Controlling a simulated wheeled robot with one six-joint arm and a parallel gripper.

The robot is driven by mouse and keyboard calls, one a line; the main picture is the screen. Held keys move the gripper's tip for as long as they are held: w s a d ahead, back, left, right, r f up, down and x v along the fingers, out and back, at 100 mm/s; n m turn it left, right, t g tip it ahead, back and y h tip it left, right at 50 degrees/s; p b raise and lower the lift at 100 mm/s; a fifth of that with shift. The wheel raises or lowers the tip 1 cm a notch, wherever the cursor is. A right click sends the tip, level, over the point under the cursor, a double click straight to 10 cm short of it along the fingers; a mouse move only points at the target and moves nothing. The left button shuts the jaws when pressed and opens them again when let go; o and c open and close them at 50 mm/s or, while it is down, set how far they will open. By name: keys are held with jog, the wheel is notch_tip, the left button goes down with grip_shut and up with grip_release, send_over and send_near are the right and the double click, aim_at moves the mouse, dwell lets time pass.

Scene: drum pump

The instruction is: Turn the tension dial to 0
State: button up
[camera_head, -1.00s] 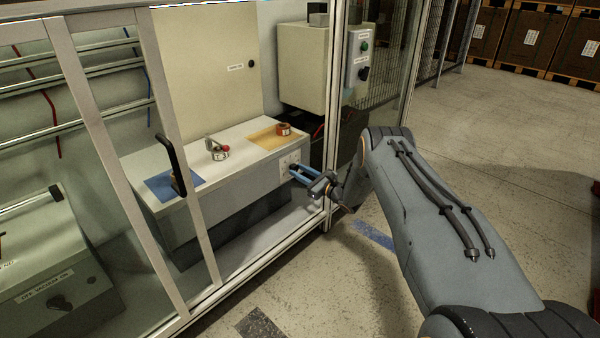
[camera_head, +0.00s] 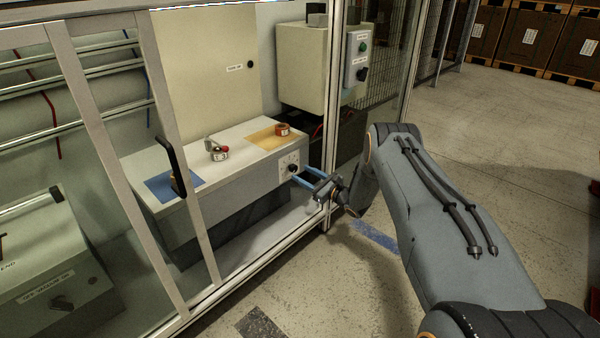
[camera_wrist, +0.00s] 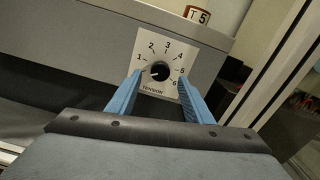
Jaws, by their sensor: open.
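The tension dial (camera_wrist: 159,71) is a round black knob on a white plate marked with numbers and the word TENSION. In the head view the dial (camera_head: 291,168) is on the front of the grey bench box. My gripper (camera_wrist: 160,82) is open, its blue fingers apart on either side of the dial. It also shows in the head view (camera_head: 302,174).
The grey bench (camera_head: 240,185) carries a blue mat (camera_head: 160,187), a yellow mat (camera_head: 262,140), an orange-brown tape roll (camera_head: 282,129) and a tape dispenser (camera_head: 216,151). A frame post (camera_head: 333,110) stands close beside my gripper. Open floor lies to the right.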

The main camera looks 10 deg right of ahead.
jog(key=shift+p+v, duration=0.4)
jog(key=shift+v, duration=1.95)
